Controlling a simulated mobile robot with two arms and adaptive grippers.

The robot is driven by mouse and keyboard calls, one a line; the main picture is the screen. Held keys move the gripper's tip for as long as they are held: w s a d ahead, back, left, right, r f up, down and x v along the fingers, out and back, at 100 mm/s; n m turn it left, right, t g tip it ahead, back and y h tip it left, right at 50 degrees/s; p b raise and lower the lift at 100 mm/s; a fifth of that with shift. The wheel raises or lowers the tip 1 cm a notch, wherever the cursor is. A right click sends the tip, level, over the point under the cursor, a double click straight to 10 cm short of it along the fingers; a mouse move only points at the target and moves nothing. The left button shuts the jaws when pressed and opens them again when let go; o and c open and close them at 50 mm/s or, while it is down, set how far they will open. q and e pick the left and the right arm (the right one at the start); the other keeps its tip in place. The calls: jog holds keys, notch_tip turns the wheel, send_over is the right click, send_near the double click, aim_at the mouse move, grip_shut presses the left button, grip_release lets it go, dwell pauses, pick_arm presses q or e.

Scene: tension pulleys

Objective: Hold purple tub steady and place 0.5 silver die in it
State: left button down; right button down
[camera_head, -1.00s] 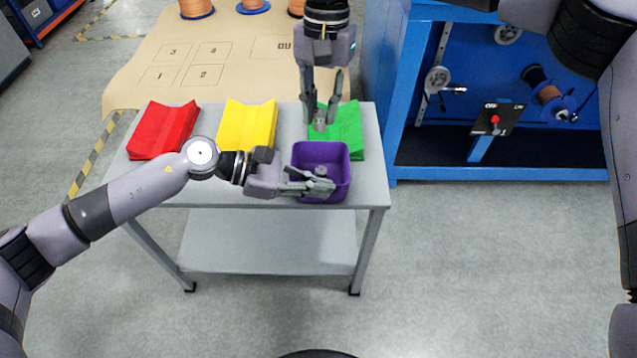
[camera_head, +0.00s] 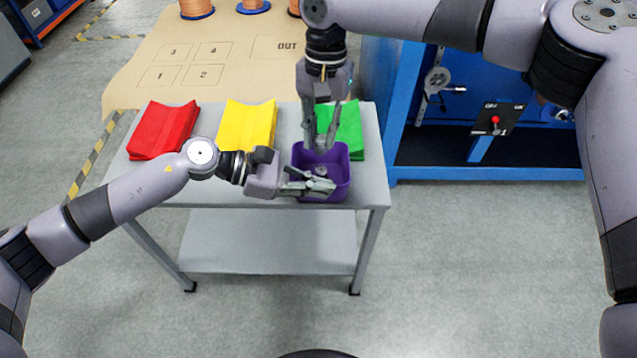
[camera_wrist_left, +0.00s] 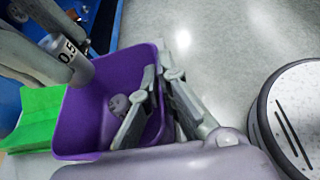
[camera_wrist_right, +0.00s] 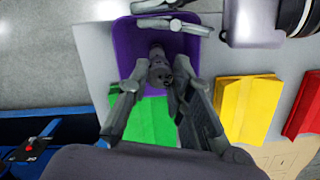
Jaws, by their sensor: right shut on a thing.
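The purple tub (camera_head: 341,187) stands at the front right of the grey table. It also shows in the left wrist view (camera_wrist_left: 80,130). My left gripper (camera_head: 318,186) is at its near wall, one finger inside and one outside; I cannot tell whether they clamp the wall. My right gripper (camera_head: 322,145) points down over the tub's far side, shut on the silver die (camera_wrist_left: 64,52) marked 0.5. The held die also shows in the right wrist view (camera_wrist_right: 158,70). Another silver piece (camera_wrist_left: 119,105) lies inside the tub, partly hidden by a left finger.
A green block (camera_head: 350,128) stands just behind the tub. A yellow block (camera_head: 247,125) and a red block (camera_head: 163,130) stand farther left on the table (camera_head: 370,190). A blue cabinet (camera_head: 400,155) rises to the right, behind the table.

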aim_at(321, 152)
jog(key=shift+f, duration=2.65)
jog(key=c, duration=1.4)
grip_release()
jog(key=shift+o, duration=0.2)
notch_tip(321, 152, up, 12)
jog(key=w, duration=0.1)
jog(key=shift+w+d, duration=0.25)
jog(key=shift+w, duration=0.15)
pick_arm(q)
jog(key=c, duration=1.7)
grip_release()
